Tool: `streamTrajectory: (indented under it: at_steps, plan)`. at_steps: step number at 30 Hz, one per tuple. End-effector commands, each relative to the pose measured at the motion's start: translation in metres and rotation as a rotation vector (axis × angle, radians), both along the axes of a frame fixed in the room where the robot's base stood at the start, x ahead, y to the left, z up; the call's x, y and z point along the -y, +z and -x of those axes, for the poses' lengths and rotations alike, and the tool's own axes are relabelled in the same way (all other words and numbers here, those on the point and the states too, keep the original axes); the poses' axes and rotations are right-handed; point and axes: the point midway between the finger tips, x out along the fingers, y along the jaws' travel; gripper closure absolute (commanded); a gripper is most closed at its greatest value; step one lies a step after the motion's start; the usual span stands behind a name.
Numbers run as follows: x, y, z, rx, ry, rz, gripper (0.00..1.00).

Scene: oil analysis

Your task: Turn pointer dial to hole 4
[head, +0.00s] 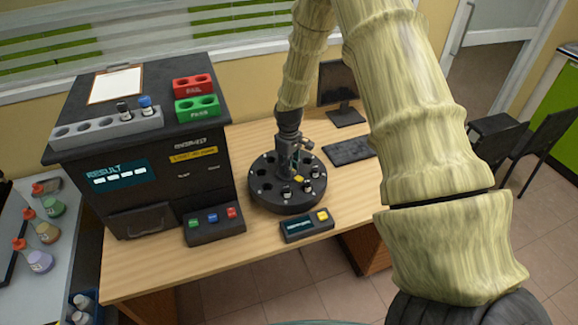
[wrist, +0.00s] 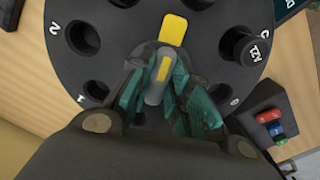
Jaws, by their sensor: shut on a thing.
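The pointer dial is a round black disc (head: 265,203) on the wooden table, with a ring of holes and a few vials seated in it. In the wrist view, the disc (wrist: 112,68) shows holes marked 2 (wrist: 84,38) and 1 (wrist: 95,93), and a black-capped vial (wrist: 243,46) at right. A grey central pointer knob (wrist: 153,60) has a yellow stripe; a larger yellow mark (wrist: 174,29) lies beyond its tip. My gripper (wrist: 160,82) is shut on the knob with teal fingers on either side. It reaches down over the disc's centre in the head view (head: 296,158). The gripper hides the disc's near side; number 4 is not readable.
A dark analyser box (head: 140,190) stands left of the dial, with a three-button panel (head: 214,226) before it. A small display box with a yellow button (head: 307,225) sits in front of the dial. A keyboard (head: 350,150) and monitor (head: 338,85) are behind right.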

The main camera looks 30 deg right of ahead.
Motion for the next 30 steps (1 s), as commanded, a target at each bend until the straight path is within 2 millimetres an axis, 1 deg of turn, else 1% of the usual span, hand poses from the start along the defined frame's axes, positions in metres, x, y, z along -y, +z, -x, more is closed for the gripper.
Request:
streamTrajectory:
  at_steps: [9,24,25,28,30]
  plan:
    - [0.0010,0.0019,-0.0024,0.006,-0.113,0.003,1.00]
    - [0.0011,0.0024,-0.0029,0.007,-0.131,0.002,1.00]
    - [0.0011,0.0024,-0.0029,0.007,-0.131,0.002,0.77]
    - [0.0008,0.0020,-0.0023,0.006,-0.131,0.002,0.59]
    - [0.0006,0.0016,-0.0018,0.005,-0.131,0.002,0.59]
